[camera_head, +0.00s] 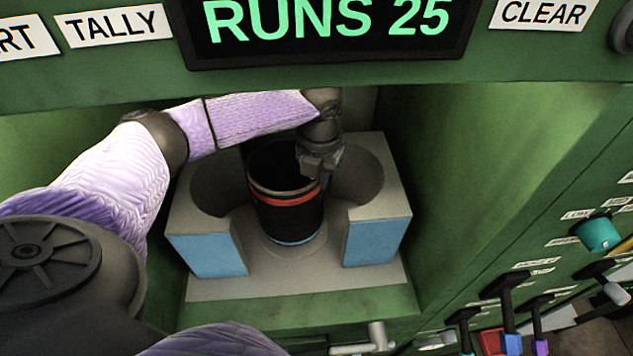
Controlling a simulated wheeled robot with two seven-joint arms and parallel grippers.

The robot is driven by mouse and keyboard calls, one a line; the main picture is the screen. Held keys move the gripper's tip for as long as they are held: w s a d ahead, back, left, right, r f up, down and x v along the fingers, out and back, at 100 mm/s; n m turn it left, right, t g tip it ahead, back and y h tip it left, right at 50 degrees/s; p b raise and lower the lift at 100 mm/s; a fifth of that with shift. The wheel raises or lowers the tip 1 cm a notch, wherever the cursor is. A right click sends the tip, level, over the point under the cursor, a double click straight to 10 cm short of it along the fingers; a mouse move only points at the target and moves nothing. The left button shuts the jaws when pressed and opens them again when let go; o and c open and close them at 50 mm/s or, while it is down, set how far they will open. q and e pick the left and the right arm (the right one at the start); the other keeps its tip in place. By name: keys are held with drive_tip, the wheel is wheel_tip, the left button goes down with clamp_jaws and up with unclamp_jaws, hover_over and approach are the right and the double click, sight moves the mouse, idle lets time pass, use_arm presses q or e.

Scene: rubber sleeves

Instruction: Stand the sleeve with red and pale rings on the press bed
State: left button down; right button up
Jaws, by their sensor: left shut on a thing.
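The black sleeve (288,217) is upright, with a red ring and a pale ring near its open top and a blue band at its bottom edge. It is inside the press, over the round spot of the grey press bed (240,288), between two grey blocks with blue front faces. I cannot tell whether its bottom touches the bed. My left gripper (318,175) reaches in from the left and is shut on the sleeve's wall at the right side of its rim. The fingertips are partly hidden at the sleeve. My right gripper is not in view.
The left block (208,254) and right block (376,241) flank the sleeve closely. Green press walls close in the bay, with a display panel (330,22) above. Levers and a teal knob (598,234) are on the right side panel. A grey handle (372,340) is below the bed.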

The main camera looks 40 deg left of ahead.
use_arm(q)
wheel_tip(320, 180, down, 3)
drive_tip(key=shift+f, duration=0.1)
drive_tip(key=c, duration=0.7)
unclamp_jaws()
drive_tip(key=shift+f+b, duration=0.15)
drive_tip(key=shift+b, duration=0.15)
wheel_tip(320, 180, up, 12)
drive_tip(key=p, duration=0.2)
drive_tip(key=shift+p, duration=0.35)
